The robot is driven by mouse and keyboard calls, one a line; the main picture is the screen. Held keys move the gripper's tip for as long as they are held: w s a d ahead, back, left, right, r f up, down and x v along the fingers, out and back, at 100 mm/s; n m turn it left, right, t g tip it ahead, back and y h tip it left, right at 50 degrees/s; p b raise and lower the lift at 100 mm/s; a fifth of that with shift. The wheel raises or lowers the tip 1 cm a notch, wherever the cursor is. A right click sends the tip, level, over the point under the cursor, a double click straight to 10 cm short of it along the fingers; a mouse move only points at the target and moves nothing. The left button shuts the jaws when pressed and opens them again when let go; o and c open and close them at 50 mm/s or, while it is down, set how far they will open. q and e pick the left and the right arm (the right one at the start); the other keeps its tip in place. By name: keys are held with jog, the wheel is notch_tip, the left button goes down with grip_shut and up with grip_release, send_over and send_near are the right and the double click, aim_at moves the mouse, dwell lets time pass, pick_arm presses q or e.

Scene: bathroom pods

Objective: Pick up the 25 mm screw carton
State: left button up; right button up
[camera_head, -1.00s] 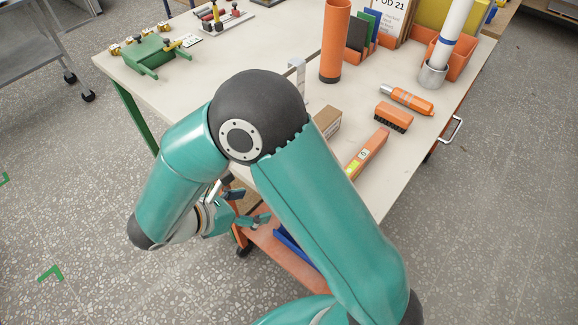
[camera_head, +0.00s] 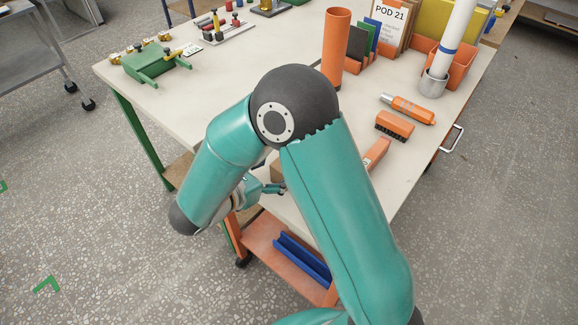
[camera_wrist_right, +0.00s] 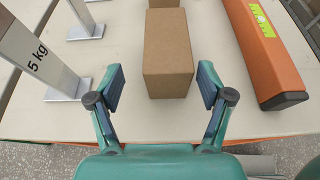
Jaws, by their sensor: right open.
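A plain brown cardboard carton (camera_wrist_right: 168,52) stands on the pale bench top, straight ahead in the right wrist view; no label is readable on it. In the head view my right arm hides nearly all of it. My right gripper (camera_wrist_right: 160,92) is open and empty. Its two fingers point at the carton's near end, one toward each side, and the carton's width fits between them. In the head view my right gripper (camera_head: 274,188) shows small at the bench's near edge, partly behind my arm. My left gripper is not in view.
A metal piece marked 5 kg (camera_wrist_right: 38,52) stands at left. A brush (camera_head: 395,124), an orange cylinder (camera_head: 335,48) and a green stand (camera_head: 155,64) are on the bench (camera_head: 215,88).

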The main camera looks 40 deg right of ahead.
jog(key=shift+s+p+x, duration=0.2)
jog(key=shift+p+x, duration=0.05)
jog(key=shift+x, duration=1.15)
jog(key=shift+s+p+x, duration=0.25)
jog(key=shift+x, duration=1.15)
jog(key=shift+d+r, duration=0.1)
jog(key=shift+r, duration=0.1)
jog(key=c, duration=1.5)
